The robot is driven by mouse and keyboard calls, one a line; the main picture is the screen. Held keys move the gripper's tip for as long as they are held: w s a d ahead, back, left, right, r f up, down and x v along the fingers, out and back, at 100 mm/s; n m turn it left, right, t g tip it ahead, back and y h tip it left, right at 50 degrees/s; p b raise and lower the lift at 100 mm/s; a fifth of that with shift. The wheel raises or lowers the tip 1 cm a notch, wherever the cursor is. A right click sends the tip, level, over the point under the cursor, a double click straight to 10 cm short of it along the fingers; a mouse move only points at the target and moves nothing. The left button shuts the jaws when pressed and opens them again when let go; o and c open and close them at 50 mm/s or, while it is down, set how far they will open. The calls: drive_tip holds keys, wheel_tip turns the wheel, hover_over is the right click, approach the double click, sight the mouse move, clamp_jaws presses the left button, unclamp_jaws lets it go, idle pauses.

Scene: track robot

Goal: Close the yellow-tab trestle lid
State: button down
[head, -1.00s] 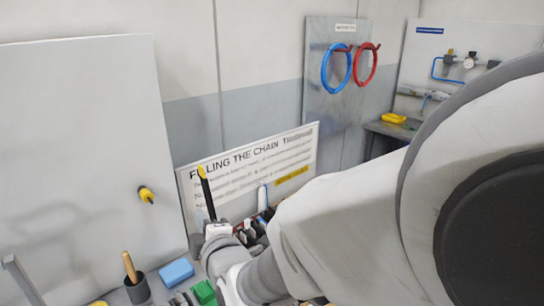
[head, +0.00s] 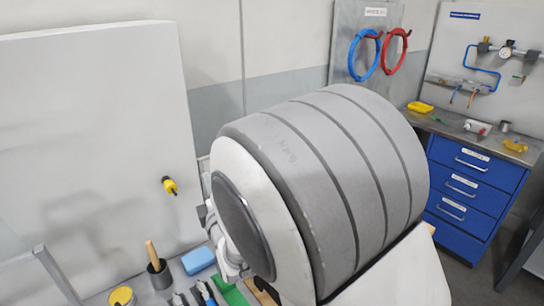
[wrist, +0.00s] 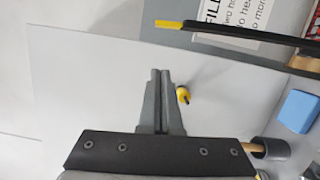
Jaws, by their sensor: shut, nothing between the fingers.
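A thin black bar or panel edge with a yellow end (wrist: 168,24) crosses the upper right of the wrist view. It looks like the yellow-tab lid seen edge-on and standing open, but I cannot be sure. In the head view my own arm hides that place. My gripper (wrist: 160,72) is shut and empty, its fingers side by side. In the wrist picture the fingertips are below the yellow end and apart from it. The rest of the trestle is hidden or out of frame.
A large pale panel (head: 85,140) stands at left with a yellow-and-black knob (head: 169,185). On the bench are a blue block (head: 199,259), a dark cup with a wooden handle (head: 160,274) and a yellow-topped tin (head: 121,296). Blue drawers (head: 470,185) stand at right.

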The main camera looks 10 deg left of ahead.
drive_tip(key=w, duration=0.2)
drive_tip(key=w+d+p, duration=0.1)
drive_tip(key=w, duration=0.1)
drive_tip(key=shift+w+d+r, duration=0.15)
drive_tip(key=shift+w+r, duration=0.05)
drive_tip(key=shift+w, duration=0.15)
drive_tip(key=shift+d, duration=0.1)
